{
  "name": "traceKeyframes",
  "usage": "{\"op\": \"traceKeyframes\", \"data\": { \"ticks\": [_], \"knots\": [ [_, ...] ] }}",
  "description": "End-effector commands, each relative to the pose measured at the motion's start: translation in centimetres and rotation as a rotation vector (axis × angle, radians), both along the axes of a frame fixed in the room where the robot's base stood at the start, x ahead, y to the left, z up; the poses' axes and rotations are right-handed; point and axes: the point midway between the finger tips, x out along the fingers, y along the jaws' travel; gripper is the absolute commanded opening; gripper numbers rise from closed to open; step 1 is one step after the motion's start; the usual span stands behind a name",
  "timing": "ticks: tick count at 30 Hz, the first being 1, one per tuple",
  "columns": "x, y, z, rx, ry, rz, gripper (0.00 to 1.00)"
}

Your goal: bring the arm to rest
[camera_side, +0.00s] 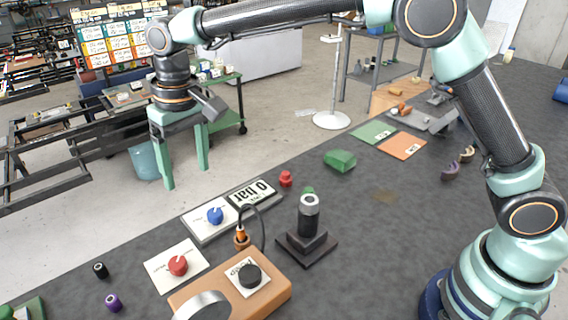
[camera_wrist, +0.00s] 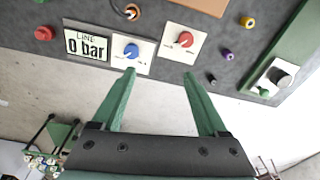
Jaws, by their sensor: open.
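My gripper (camera_side: 185,178) hangs past the far left edge of the dark worktop in the side view, fingers pointing down. Its two green fingers are spread wide with nothing between them. In the wrist view the gripper (camera_wrist: 158,73) is also open and empty. Its fingertips appear near the panels with the blue knob (camera_wrist: 131,51) and the red knob (camera_wrist: 185,40), but the side view shows them apart from these. My arm reaches from the right across the top of the side view. A black cylinder with a light top (camera_side: 309,214) stands upright on a dark square base (camera_side: 306,247).
A "0 bar" display (camera_side: 252,193) sits beside the blue knob (camera_side: 215,215). An orange box (camera_side: 262,293) with a black knob stands at the front. A green block (camera_side: 340,160), red piece (camera_side: 286,179) and small rings lie on the worktop.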

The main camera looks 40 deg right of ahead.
Motion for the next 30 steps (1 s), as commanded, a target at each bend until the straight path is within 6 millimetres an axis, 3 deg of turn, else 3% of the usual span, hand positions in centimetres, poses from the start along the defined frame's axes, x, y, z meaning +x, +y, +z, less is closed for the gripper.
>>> {"op": "traceKeyframes", "data": {
  "ticks": [1,6,13,21,30],
  "knots": [
    [-0.1,-1.9,1.5,0.012,-0.023,-0.015,0.76],
    [-1.4,-7.6,4.9,0.033,-0.087,-0.047,0.76],
    [-4.9,-14.8,7.6,0.049,-0.180,-0.090,0.76],
    [-10.6,-21.8,7.8,0.043,-0.294,-0.139,0.76],
    [-15.8,-26.3,5.4,0.016,-0.393,-0.182,0.76]
  ]
}}
